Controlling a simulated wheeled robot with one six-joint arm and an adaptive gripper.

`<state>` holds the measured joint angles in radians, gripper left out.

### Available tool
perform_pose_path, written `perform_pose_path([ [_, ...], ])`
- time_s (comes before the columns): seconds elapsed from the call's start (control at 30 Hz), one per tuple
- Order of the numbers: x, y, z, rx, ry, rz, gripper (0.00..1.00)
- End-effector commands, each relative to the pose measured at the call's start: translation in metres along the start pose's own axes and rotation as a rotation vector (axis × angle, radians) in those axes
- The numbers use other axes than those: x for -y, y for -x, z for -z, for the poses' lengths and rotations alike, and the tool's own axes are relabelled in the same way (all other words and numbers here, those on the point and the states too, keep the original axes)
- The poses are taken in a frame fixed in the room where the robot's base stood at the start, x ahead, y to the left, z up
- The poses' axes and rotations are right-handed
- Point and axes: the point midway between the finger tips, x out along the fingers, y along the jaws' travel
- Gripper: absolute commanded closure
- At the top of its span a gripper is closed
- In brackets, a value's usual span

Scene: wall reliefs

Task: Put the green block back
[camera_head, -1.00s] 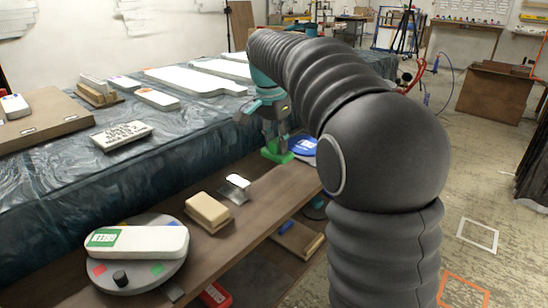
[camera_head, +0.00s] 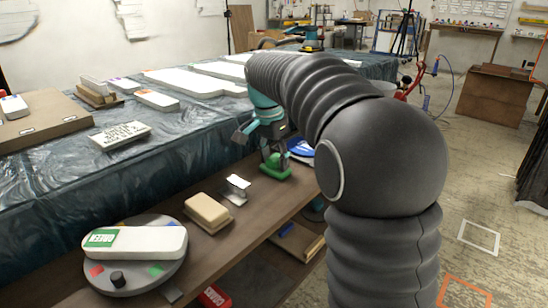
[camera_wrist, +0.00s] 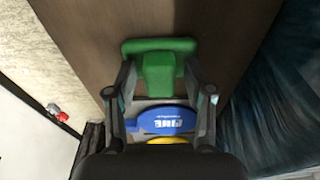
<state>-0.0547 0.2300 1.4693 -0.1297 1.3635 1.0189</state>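The green block (camera_head: 275,168) has a flat base and a raised grip. It is at the far part of the long brown bench, and I cannot tell whether its base touches the wood. My gripper (camera_head: 272,153) is directly above it, pointing down. In the wrist view the green block (camera_wrist: 158,68) is between the fingertips of my gripper (camera_wrist: 160,72), with a finger on each side of the raised grip. The fingers are partly closed on the grip; the exact contact is hard to see.
A blue round item (camera_head: 302,148) lies just behind the block. Nearer on the brown bench (camera_head: 165,200) are a shiny metal piece (camera_head: 236,188), a tan block (camera_head: 208,212) and a grey round turntable (camera_head: 118,280) bearing a white-and-green bar (camera_head: 150,241). A plastic-covered table (camera_head: 190,125) stands alongside.

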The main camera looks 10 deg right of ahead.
Motion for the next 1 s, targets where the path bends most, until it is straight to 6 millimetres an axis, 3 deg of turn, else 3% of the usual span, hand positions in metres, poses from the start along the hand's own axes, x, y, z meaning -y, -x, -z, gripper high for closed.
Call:
perform_pose_path([
  [0.37,0.0,0.006,0.001,-0.001,0.0,0.001,0.44],
  [0.8,0.001,0.086,0.001,-0.001,0.0,0.002,0.44],
  [1.0,0.001,0.113,0.001,-0.001,0.0,0.001,0.44],
])
